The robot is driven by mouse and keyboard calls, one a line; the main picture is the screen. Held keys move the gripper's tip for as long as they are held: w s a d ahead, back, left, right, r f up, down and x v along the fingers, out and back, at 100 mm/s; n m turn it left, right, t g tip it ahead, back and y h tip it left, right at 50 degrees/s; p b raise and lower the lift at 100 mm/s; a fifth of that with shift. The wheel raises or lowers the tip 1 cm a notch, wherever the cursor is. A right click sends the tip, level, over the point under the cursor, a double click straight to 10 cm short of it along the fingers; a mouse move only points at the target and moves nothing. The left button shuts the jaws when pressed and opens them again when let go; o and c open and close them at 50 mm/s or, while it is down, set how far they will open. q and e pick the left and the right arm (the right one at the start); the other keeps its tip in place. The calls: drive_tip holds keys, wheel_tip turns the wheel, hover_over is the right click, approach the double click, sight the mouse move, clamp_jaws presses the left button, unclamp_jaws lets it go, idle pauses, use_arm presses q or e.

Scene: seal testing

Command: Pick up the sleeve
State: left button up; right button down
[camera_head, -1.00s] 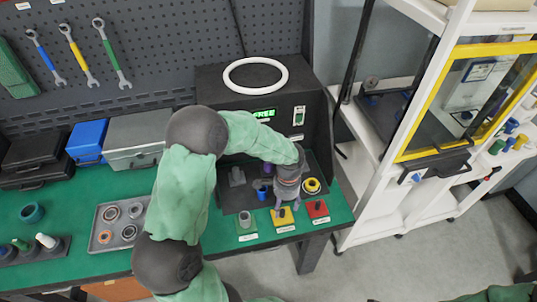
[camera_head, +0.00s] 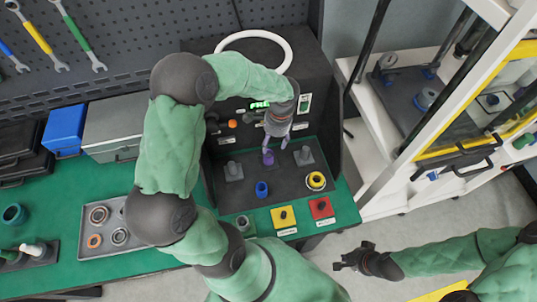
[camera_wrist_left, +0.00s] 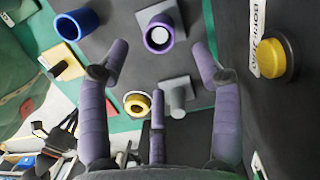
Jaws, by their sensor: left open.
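A purple hollow cylinder, which looks like the sleeve (camera_head: 268,156), stands on the dark plate of the test machine. In the left wrist view my left gripper (camera_wrist_left: 157,72) is open and empty. A blue cylinder (camera_head: 262,189) stands nearer the front. My right gripper (camera_head: 354,258) is off the table at the right, its fingers apart and empty.
Grey pegged blocks (camera_head: 233,172) (camera_head: 304,156) flank the purple sleeve. A yellow ring (camera_head: 316,180) sits at the plate's right. The machine's upright panel (camera_head: 226,140) is close behind. Yellow (camera_head: 283,217) and red (camera_head: 321,208) switch pads line the front edge. A parts tray (camera_head: 117,225) is left.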

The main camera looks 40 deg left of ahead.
sight(268, 155)
use_arm(q)
drive_tip(key=f, duration=0.3)
drive_tip(key=shift+s+a, duration=0.15)
drive_tip(key=shift+a, duration=0.05)
drive_tip(key=f, duration=0.1)
drive_tip(key=f+b, duration=0.1)
drive_tip(key=f, duration=0.1)
drive_tip(key=s+f+b, duration=0.1)
drive_tip(key=f, duration=0.1)
drive_tip(key=shift+a, duration=0.2)
clamp_jaws()
drive_tip(key=shift+r, duration=0.2)
